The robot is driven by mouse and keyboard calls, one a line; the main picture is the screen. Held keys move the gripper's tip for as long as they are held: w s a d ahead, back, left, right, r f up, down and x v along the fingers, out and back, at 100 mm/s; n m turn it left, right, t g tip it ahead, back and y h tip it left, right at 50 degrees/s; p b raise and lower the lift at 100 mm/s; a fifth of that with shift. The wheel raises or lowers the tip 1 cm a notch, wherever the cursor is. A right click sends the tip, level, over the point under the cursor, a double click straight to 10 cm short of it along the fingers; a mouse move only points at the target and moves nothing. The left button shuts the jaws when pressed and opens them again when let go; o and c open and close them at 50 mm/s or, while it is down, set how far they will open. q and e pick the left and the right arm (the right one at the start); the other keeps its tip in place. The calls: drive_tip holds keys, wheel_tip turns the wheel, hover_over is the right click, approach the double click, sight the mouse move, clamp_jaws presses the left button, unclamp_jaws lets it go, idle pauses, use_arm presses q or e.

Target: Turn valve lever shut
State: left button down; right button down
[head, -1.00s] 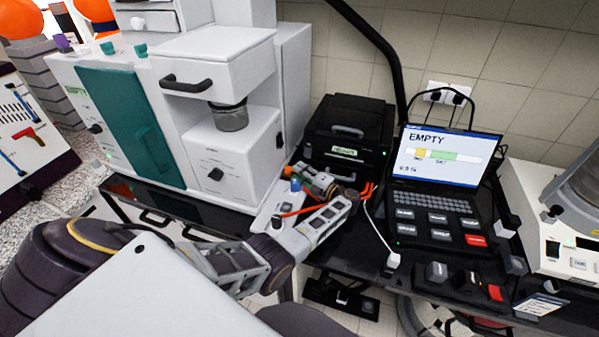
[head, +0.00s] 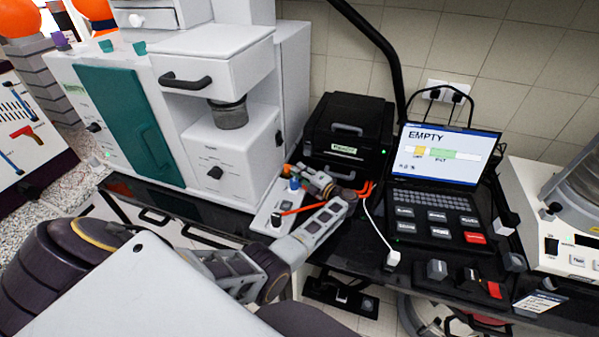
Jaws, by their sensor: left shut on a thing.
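My left gripper (head: 303,175) is over a narrow white panel (head: 264,222) on the black bench, between the white machine and the black case. It is shut on what looks like the valve lever (head: 289,170), of which only a small orange part shows at the fingertips. The fingers hide most of it, so its exact angle cannot be told. A blue knob (head: 294,185) sits on the panel just below the fingertips. A thin orange bar (head: 299,209) lies lower, partly behind my arm. My right gripper is not in view.
A black case (head: 347,137) stands just behind my gripper. A laptop (head: 441,165) reading "EMPTY" is to the right, with a white cable looping in front. A white machine with a drawer (head: 217,55) stands close on the left. Orange cables (head: 367,189) lie beside my wrist.

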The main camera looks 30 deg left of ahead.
use_arm(q)
drive_tip(key=shift+s+d+f+m+t, duration=0.2)
drive_tip(key=shift+s+m+t, duration=0.1)
drive_tip(key=shift+m+t, duration=0.3)
drive_tip(key=c, duration=1.5)
unclamp_jaws()
drive_tip(key=shift+a+r, duration=0.1)
drive_tip(key=shift+r, duration=0.05)
drive_tip(key=shift+w, duration=0.1)
drive_tip(key=shift+w+n+g, duration=0.35)
drive_tip(key=shift+n+g, duration=0.25)
drive_tip(key=shift+a+n+g, duration=0.1)
drive_tip(key=shift+n+g, duration=0.2)
drive_tip(key=shift+g, duration=0.2)
